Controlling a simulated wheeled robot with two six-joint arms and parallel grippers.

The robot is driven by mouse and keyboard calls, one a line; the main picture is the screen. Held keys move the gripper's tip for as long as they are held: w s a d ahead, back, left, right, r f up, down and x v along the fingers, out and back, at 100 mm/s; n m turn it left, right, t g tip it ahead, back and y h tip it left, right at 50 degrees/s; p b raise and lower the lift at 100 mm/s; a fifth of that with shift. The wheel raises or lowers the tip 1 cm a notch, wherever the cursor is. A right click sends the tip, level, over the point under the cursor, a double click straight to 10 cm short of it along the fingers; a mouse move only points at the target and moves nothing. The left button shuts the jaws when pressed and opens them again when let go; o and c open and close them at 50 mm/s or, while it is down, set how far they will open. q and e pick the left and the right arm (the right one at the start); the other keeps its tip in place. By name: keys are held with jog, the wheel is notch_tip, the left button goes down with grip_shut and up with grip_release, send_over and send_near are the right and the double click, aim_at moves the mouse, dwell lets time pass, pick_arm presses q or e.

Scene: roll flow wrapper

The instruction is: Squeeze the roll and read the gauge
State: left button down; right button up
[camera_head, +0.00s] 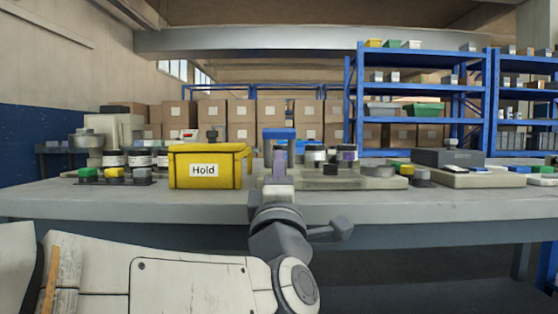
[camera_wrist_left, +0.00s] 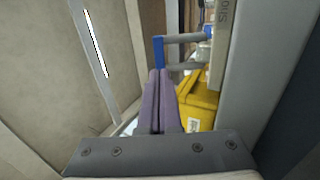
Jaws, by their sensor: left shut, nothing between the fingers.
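My left gripper (camera_head: 280,158) reaches over the bench, with its purple fingers upright in front of a blue-topped part (camera_head: 279,133). In the left wrist view its fingers (camera_wrist_left: 159,75) are closed together with nothing between them. The blue part (camera_wrist_left: 158,52), joined to grey bars, appears just beyond the fingertips; I cannot tell whether they touch. I cannot clearly pick out the roll or a gauge face; my arm hides part of the bench equipment. My right gripper is not in view.
A yellow bin (camera_head: 207,167) labelled "Hold" stands just left of my left gripper; it also shows in the left wrist view (camera_wrist_left: 197,100). A dark grey box (camera_head: 450,157) stands right on the bench (camera_head: 120,198).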

aim_at(279, 135)
pick_arm(q)
jog(key=p+x, duration=0.3)
jog(key=x, duration=0.2)
jog(key=shift+w+r, duration=0.3)
jog(key=shift+r, duration=0.05)
jog(key=shift+w+r+p, duration=0.1)
jog(key=shift+w+p, duration=0.4)
jog(key=shift+p, duration=0.05)
jog(key=shift+r+p, duration=0.2)
jog(key=shift+p, duration=0.25)
jog(key=w+r+g+p, duration=0.3)
jog(key=w+g+p, duration=0.4)
jog(key=p, duration=2.4)
jog(key=shift+r+g+p, duration=0.25)
jog(key=shift+g+p, duration=0.15)
jog(key=shift+g, duration=1.4)
